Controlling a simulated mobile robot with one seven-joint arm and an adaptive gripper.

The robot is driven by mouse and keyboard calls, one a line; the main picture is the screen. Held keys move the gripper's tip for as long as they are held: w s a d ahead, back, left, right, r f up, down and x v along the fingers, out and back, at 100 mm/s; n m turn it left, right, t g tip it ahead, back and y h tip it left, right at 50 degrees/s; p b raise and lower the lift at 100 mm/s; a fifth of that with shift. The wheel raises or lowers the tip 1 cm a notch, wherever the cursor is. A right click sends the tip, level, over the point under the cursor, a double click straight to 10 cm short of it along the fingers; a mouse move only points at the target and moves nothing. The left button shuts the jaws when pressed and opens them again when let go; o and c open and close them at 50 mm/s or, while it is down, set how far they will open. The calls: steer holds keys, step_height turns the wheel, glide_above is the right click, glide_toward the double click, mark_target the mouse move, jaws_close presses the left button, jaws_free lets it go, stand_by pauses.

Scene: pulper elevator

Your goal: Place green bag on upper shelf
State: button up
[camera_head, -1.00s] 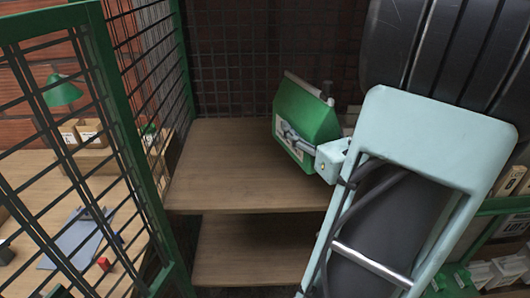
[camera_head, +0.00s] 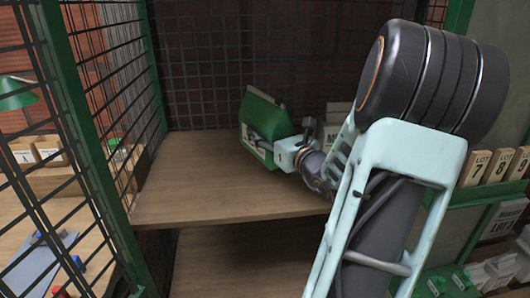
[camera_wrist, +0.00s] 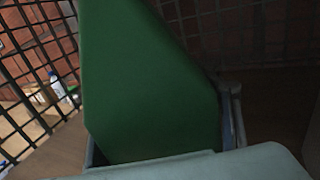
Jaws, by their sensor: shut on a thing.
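The green bag (camera_head: 262,117) is in the head view, tilted, over the back part of the upper shelf (camera_head: 200,190). My gripper (camera_head: 262,142) is shut on the green bag from the right side. In the wrist view the green bag (camera_wrist: 145,85) fills the middle, between the gripper fingers. I cannot tell whether the bag's bottom touches the shelf. The bag's far side is hidden.
A lower shelf (camera_head: 240,262) lies below. Green-framed wire mesh (camera_head: 95,120) closes the left side and mesh stands behind. A pale labelled thing (camera_head: 335,118) stands right of the bag. Numbered lot blocks (camera_head: 500,165) stand at right. The upper shelf's left part is bare.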

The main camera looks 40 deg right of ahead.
steer(key=shift+w+d+f+b, duration=0.25)
steer(key=shift+w+f+b, duration=0.3)
steer(key=shift+f+b, duration=1.25)
steer(key=shift+f, duration=0.35)
steer(key=shift+f, duration=0.15)
steer(key=o, duration=1.7)
steer(key=shift+o, duration=0.2)
steer(key=s, duration=0.4)
steer(key=s+a+p, duration=0.1)
steer(key=s, duration=0.3)
steer(key=s+a, duration=0.1)
steer(key=s, duration=0.3)
